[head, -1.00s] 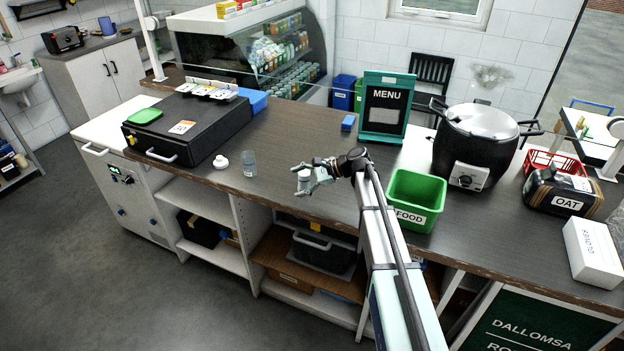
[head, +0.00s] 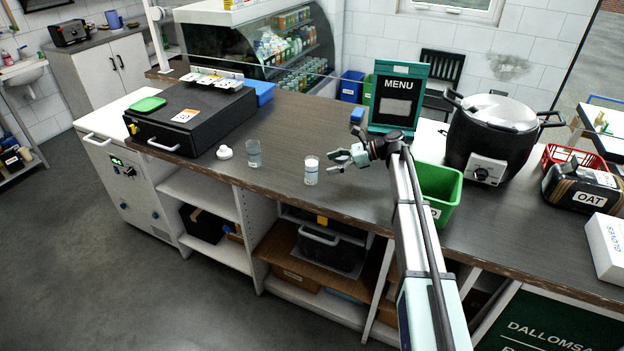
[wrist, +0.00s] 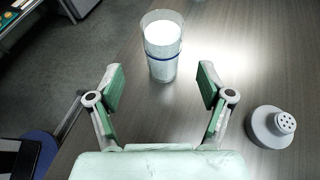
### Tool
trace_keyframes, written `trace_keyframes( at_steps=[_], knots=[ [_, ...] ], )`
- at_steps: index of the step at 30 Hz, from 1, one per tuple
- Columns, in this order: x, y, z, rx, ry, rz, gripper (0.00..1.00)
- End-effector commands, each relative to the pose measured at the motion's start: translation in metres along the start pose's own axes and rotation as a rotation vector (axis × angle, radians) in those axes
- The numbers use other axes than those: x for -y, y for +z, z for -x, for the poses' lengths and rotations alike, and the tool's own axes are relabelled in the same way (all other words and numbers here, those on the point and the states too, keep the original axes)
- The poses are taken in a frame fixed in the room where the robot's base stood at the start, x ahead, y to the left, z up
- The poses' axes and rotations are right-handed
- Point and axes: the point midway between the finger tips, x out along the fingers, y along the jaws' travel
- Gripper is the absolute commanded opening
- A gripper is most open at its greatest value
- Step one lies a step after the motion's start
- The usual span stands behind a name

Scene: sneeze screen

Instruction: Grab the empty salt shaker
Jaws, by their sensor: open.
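An empty clear glass shaker body (head: 253,153) stands upright on the counter in the head view, with a small white cap-like piece (head: 225,152) to its left. A second shaker body (head: 311,170) with white contents stands upright nearer my gripper; it shows in the wrist view (wrist: 162,50), without a cap and with a blue band. My gripper (head: 342,160) is open and empty, right of this filled shaker and apart from it. The wrist view shows the filled shaker beyond the open fingers (wrist: 160,88). A grey perforated cap (wrist: 273,128) lies right of the fingers there.
The dark counter (head: 285,125) has free room behind the shakers. A black box (head: 190,120) stands left. A menu board (head: 398,95), green bin (head: 440,190) and black pot (head: 490,135) stand right. The counter's front edge is close to the filled shaker.

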Motion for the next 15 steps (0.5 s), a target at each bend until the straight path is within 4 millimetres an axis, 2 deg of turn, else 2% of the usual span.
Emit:
trace_keyframes(
  at_steps=[1,4,15],
  knots=[
    [-0.001,-0.003,-0.011,0.0,0.002,0.001,0.79],
    [0.0,-0.002,-0.023,0.0,0.0,0.001,0.79],
    [0.001,-0.005,-0.042,0.0,0.001,0.001,0.79]
  ],
)
